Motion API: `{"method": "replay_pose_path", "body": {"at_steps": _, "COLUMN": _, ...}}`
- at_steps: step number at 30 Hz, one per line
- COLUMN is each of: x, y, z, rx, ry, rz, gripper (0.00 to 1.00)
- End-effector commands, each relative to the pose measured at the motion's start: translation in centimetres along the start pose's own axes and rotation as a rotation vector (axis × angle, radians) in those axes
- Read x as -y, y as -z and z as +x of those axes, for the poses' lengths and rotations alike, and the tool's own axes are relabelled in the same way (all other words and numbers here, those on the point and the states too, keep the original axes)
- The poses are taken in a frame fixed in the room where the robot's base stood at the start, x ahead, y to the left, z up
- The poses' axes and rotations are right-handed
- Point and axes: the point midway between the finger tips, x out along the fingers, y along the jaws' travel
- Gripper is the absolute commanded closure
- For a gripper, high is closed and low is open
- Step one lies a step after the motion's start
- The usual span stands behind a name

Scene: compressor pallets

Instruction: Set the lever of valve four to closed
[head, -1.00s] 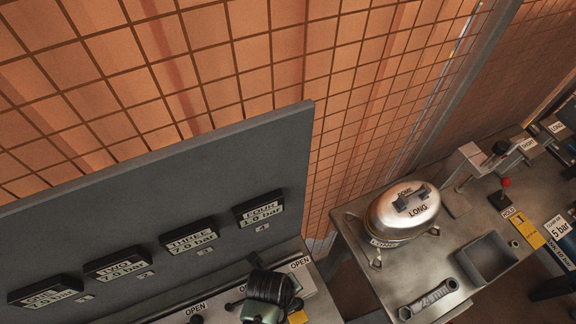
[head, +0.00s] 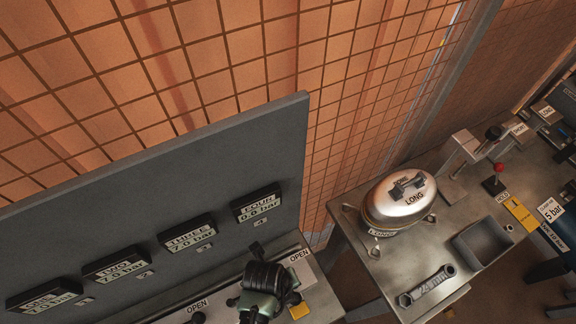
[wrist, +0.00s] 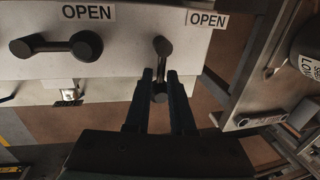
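The valve lever in front of my gripper (wrist: 160,80) is a dark bar with round ends. This lever (wrist: 161,50) points straight down in the wrist view, its lower knob between my two fingers. The fingers lie close on both sides; whether they press on it cannot be told. An OPEN label (wrist: 207,19) is at its upper right. In the head view my gripper (head: 265,280) hides most of this lever below gauge four (head: 257,205), which reads 0.0 bar. No closed label shows.
A neighbouring lever (wrist: 57,46) lies sideways beneath another OPEN label (wrist: 88,12). Gauges one (head: 44,290), two (head: 117,262) and three (head: 187,233) read about 7.0 bar. A steel table (head: 383,268) with a domed pot (head: 399,203) and wrench (head: 427,286) stands to the right.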

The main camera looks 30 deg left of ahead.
Motion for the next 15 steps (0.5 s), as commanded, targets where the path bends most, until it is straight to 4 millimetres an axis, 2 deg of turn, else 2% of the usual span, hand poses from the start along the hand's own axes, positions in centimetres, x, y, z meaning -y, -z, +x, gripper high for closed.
{"method": "replay_pose_path", "body": {"at_steps": 1, "x": -0.03, "y": 0.0, "z": 0.01, "rx": 0.0, "ry": 0.0, "rz": -0.001, "gripper": 0.67}}
{"method": "replay_pose_path", "body": {"at_steps": 3, "x": -0.01, "y": 0.0, "z": 0.0, "rx": 0.0, "ry": 0.0, "rz": -0.001, "gripper": 0.56}}
{"method": "replay_pose_path", "body": {"at_steps": 15, "x": 0.05, "y": -0.03, "z": -0.56, "rx": 0.001, "ry": 0.002, "rz": -0.002, "gripper": 0.56}}
